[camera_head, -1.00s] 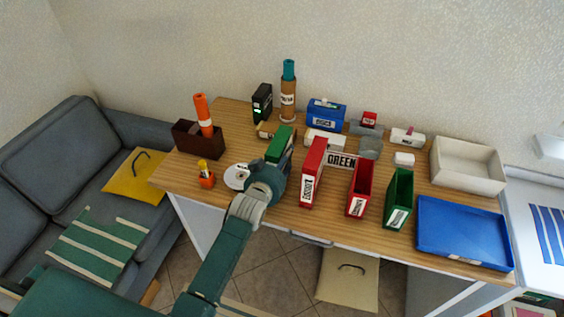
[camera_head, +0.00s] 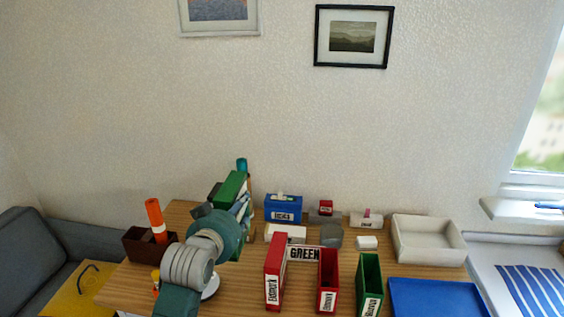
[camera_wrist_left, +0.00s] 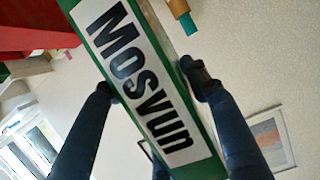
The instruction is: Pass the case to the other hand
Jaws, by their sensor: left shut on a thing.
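My left gripper (camera_head: 241,206) is shut on a green case (camera_head: 231,186) and holds it above the back left of the desk. In the left wrist view the case (camera_wrist_left: 138,72) lies slantwise between the two dark fingers, with a white label reading "Mosvun". My left forearm and wrist hide part of the desk below. My right gripper is in neither view.
A red case (camera_head: 274,272), a second red case (camera_head: 327,278) and another green case (camera_head: 369,284) stand on the desk (camera_head: 225,292). Behind are a blue box (camera_head: 283,208), a white tray (camera_head: 428,239) and a "GREEN" sign (camera_head: 304,254). A blue tray (camera_head: 437,298) lies at right.

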